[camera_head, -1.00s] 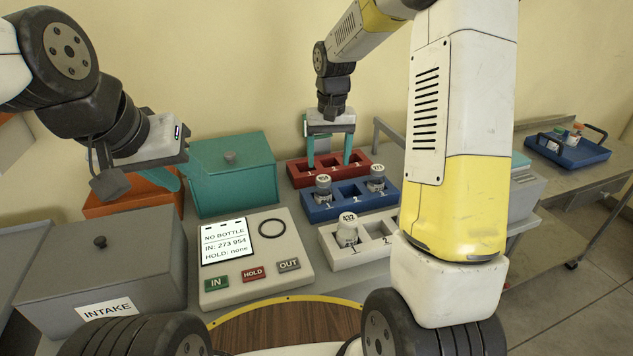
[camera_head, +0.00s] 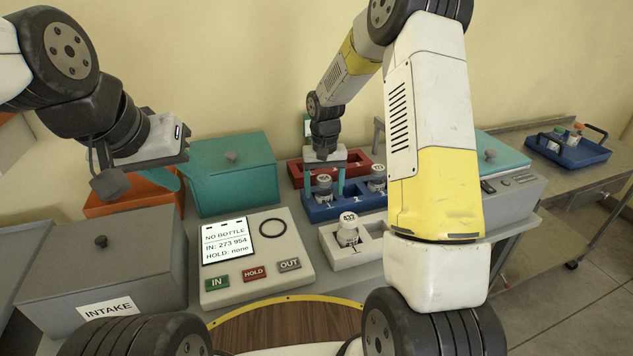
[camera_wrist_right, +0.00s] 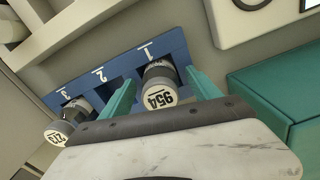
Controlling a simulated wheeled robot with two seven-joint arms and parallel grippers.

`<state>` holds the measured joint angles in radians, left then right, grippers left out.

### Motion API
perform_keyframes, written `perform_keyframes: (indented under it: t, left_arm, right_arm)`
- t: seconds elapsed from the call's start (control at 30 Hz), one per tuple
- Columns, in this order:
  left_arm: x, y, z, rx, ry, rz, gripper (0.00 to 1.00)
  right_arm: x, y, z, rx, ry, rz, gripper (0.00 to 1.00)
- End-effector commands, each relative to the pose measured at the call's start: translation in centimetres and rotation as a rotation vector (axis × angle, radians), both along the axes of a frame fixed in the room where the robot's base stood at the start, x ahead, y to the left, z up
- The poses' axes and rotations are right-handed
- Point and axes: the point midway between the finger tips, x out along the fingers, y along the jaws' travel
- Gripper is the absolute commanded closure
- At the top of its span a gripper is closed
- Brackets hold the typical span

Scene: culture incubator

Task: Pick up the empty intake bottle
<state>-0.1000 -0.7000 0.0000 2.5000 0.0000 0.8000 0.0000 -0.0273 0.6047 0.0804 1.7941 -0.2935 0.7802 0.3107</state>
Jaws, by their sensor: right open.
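The blue rack (camera_head: 350,203) holds a bottle marked 954 (camera_head: 323,182) in slot 1 and a bottle marked 273 (camera_head: 376,172) in slot 3; slot 2 is empty. My right gripper (camera_head: 325,188) is open, its teal fingers on either side of bottle 954. The right wrist view shows bottle 954 (camera_wrist_right: 160,92) between the fingers, with bottle 273 (camera_wrist_right: 62,124) off to the left. I cannot tell whether either finger touches the bottle, nor which bottle is empty. My left gripper (camera_head: 168,180) hangs over the orange box; its finger gap is hidden.
A white rack (camera_head: 345,258) with bottle 432 (camera_head: 348,228) stands in front, and a red rack (camera_head: 362,164) behind. The reader (camera_head: 245,290) shows "NO BOTTLE, IN: 273 954, HOLD: none". A teal box (camera_head: 232,175) and the grey INTAKE box (camera_head: 100,260) stand left.

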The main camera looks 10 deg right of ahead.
Motion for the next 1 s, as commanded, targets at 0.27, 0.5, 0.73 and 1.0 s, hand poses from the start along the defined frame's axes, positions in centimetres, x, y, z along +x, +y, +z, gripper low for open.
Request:
perform_keyframes:
  t: [0.27, 0.5, 0.73, 1.0]
  left_arm:
    - [0.0, 0.0, 0.0, 0.000, 0.000, 0.000, 0.64]
    - [0.0, 0.0, 0.0, 0.000, 0.000, 0.000, 0.64]
    - [0.0, 0.0, 0.0, 0.000, 0.000, 0.000, 0.64]
    - [0.0, 0.0, 0.0, 0.000, 0.000, 0.000, 0.64]
  right_arm:
    - [0.0, 0.0, 0.0, 0.000, 0.000, 0.000, 0.56]
    - [0.0, 0.0, 0.0, 0.000, 0.000, 0.000, 0.93]
    - [0.0, 0.0, 0.5, -0.001, -0.001, 0.001, 0.93]
    - [0.1, 0.1, 5.4, 0.000, -0.004, 0.001, 0.93]
